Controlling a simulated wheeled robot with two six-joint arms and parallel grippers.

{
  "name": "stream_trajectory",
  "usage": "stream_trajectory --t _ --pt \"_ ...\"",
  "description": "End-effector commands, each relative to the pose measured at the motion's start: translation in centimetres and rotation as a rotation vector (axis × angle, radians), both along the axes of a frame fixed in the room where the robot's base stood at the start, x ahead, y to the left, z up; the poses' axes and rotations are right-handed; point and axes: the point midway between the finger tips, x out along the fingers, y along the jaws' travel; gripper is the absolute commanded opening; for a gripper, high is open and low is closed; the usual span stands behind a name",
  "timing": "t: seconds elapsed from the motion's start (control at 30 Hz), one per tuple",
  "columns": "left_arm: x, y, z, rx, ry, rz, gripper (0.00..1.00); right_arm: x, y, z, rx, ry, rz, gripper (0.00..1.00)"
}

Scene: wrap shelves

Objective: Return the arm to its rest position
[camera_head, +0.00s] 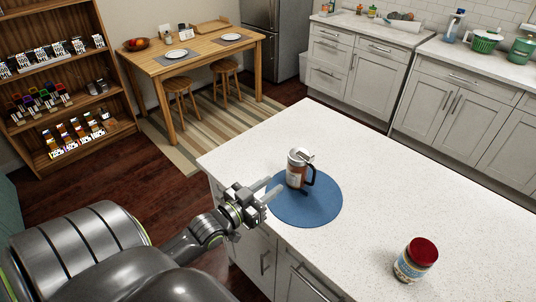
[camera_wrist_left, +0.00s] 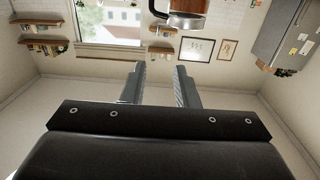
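My left gripper (camera_head: 270,194) is open and empty at the left edge of the white island counter, beside the blue round mat. It also shows in the left wrist view (camera_wrist_left: 157,85), where its two fingers stand apart with nothing between them. A brown and silver jug (camera_head: 296,170) with a dark handle stands upright on the mat, a little beyond the fingertips and apart from them. Part of the jug shows at the top of the left wrist view (camera_wrist_left: 185,12). My right gripper is not in view.
The blue mat (camera_head: 310,212) lies on the island counter (camera_head: 390,170). A jar with a red lid (camera_head: 416,260) stands at the counter's front right. Wooden shelves (camera_head: 62,80) and a dining table (camera_head: 195,58) are at the far left. The middle of the counter is clear.

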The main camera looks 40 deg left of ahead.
Motion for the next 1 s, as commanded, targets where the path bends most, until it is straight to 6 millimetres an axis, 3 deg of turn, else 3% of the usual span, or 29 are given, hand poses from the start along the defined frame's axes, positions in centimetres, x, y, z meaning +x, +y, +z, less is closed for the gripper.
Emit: stream_trajectory --t 0.63,0.83,1.0 --pt "-0.2 -0.2 -0.4 0.003 0.025 0.003 0.27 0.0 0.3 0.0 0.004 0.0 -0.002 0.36" --pt "-2.0 -1.7 -3.2 0.039 0.223 0.025 0.27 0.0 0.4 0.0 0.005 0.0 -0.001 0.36" --pt "-5.2 -3.0 -6.1 0.084 0.466 0.063 0.27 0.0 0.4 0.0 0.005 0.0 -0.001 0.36"
